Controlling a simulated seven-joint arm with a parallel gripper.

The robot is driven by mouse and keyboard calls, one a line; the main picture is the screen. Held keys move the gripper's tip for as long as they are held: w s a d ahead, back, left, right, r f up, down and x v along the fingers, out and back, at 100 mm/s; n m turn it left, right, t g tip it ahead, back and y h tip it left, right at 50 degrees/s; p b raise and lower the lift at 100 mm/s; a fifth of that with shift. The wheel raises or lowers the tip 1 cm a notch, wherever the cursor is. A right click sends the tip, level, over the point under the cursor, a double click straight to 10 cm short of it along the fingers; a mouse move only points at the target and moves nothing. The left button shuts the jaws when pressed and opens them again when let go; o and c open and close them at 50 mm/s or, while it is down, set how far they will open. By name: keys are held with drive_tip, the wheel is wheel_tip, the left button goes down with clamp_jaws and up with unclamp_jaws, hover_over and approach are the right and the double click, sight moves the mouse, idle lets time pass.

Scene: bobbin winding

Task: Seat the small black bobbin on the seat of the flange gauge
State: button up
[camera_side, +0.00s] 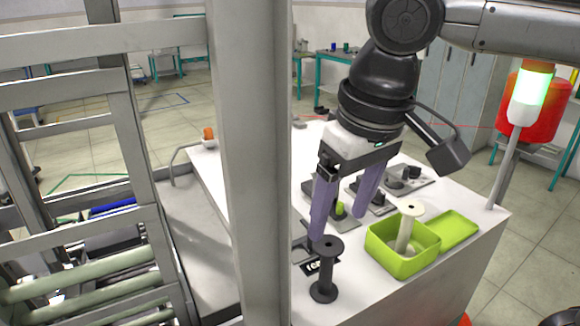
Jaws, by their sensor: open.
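A black bobbin (324,272) stands upright near the front of the white table, with a wide flange at its top and bottom. My gripper (340,226) is open and empty, with its two purple fingers pointing down. The left fingertip appears just above and beside the bobbin's top flange in the picture; I cannot tell whether they touch. Behind the fingers are several grey fixture plates, one with a yellow-green peg (340,208), another with dark parts (374,198), and one farther back (405,180). I cannot tell which is the flange gauge. My fingers partly hide the nearest plates.
A lime-green box (388,258) holds a tilted cream bobbin (405,232), with its green lid (455,229) beside it. A black lettered label (316,265) lies behind the black bobbin. A grey post (252,160) hides the table's left part. A signal lamp (530,90) stands at right.

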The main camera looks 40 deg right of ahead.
sight(330, 245)
drive_tip(key=shift+w+f, duration=0.2)
drive_tip(key=shift+f, duration=0.7)
drive_tip(key=shift+w+f, duration=0.15)
drive_tip(key=shift+f, duration=0.75)
drive_tip(key=shift+w+f, duration=0.2)
drive_tip(key=shift+f, duration=0.7)
drive_tip(key=c, duration=0.8)
drive_tip(key=shift+r, duration=2.55)
drive_tip(key=shift+c, duration=0.2)
drive_tip(key=shift+w, duration=0.1)
